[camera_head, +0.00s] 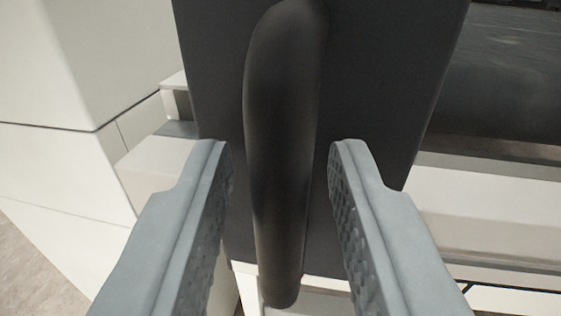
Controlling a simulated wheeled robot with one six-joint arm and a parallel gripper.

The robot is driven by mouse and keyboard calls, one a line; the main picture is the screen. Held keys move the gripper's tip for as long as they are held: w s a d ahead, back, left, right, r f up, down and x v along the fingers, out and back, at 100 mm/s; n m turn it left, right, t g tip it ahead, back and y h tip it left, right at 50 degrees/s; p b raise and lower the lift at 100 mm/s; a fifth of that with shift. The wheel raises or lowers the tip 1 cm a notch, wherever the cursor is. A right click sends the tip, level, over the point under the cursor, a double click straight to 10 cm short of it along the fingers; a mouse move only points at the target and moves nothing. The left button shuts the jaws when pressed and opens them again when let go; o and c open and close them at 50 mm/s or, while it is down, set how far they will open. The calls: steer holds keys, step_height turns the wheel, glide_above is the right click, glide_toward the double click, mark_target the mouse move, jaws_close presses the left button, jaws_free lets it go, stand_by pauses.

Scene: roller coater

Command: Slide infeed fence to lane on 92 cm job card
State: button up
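A black curved handle (278,150) stands upright in the middle of the head camera view, in front of a dark plate (385,80), which looks like the infeed fence. My gripper (282,155) is open, with one grey finger on each side of the handle. There is a gap between each finger and the handle, wider on the right. No job card shows in this view, and the lane marks cannot be made out.
A white machine housing (80,60) stands at the left. A white rail or ledge (490,215) runs at the right, below a dark roller-like surface (500,80). Brownish floor (30,265) shows at the lower left.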

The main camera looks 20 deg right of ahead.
steer(key=shift+c, duration=0.4)
jaws_close()
steer(key=shift+s, duration=0.1)
steer(key=s+d, duration=0.6)
steer(key=d, duration=0.4)
steer(key=s+d, duration=0.6)
steer(key=d, duration=0.4)
steer(key=s+d, duration=0.6)
steer(key=d, duration=0.5)
steer(key=shift+o, duration=0.4)
jaws_free()
steer(key=v, duration=1.7)
steer(key=shift+s, duration=0.15)
